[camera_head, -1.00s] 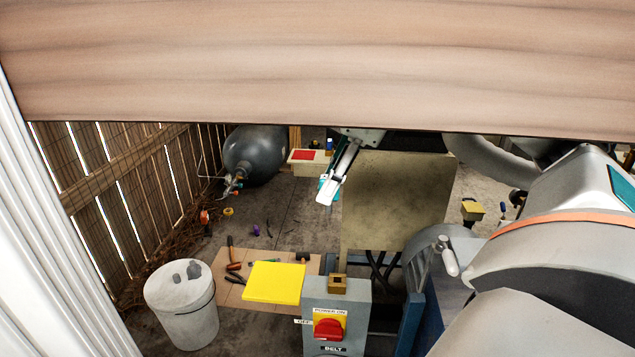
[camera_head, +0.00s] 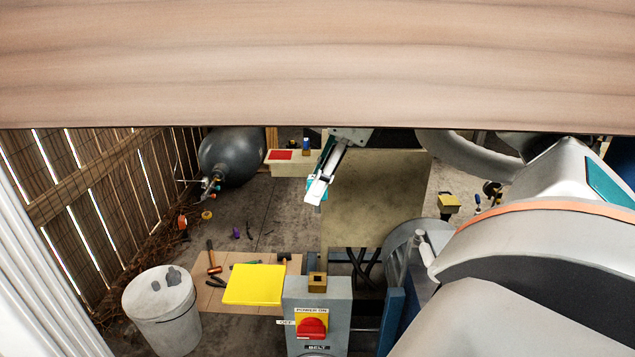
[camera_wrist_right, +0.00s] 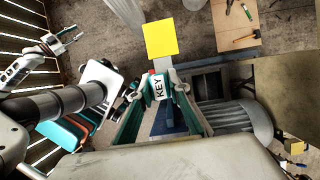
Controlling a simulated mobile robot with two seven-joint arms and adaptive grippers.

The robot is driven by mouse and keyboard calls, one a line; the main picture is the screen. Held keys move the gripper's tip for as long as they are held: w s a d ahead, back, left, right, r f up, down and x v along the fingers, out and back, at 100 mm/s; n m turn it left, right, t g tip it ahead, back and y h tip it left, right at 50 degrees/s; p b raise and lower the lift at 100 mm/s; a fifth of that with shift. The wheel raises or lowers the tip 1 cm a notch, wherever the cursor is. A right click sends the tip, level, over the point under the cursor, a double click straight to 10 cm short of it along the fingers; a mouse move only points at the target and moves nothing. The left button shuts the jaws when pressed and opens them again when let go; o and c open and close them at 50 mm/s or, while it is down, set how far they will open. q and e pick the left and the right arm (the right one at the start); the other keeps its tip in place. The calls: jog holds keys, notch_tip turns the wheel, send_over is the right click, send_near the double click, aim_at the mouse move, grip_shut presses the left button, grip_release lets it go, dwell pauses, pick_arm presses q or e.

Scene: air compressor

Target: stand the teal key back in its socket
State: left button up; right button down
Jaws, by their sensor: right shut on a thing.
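The teal key, with a white label reading KEY (camera_wrist_right: 158,87), is held between the fingers of my right gripper (camera_wrist_right: 160,98). In the head view my right gripper (camera_head: 318,190) hangs in front of the tan panel, with a bit of teal at its tips. The brass-coloured block with a dark opening (camera_head: 317,282), which looks like the socket, sits on top of the grey switch box (camera_head: 318,345). The right gripper appears above and apart from it. In the wrist view my left gripper (camera_wrist_right: 72,35) is off at the upper left, fingers apart and empty.
A wooden beam (camera_head: 300,65) crosses the top of the head view. A red switch knob (camera_head: 312,328) is on the box front. A yellow sheet (camera_head: 254,284), a white bucket (camera_head: 162,310), the tan panel (camera_head: 375,195) and a dark tank (camera_head: 232,157) stand around.

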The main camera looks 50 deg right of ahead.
aim_at(318, 212)
pick_arm(q)
jog(key=shift+f, duration=0.1)
pick_arm(e)
jog(key=shift+f, duration=0.15)
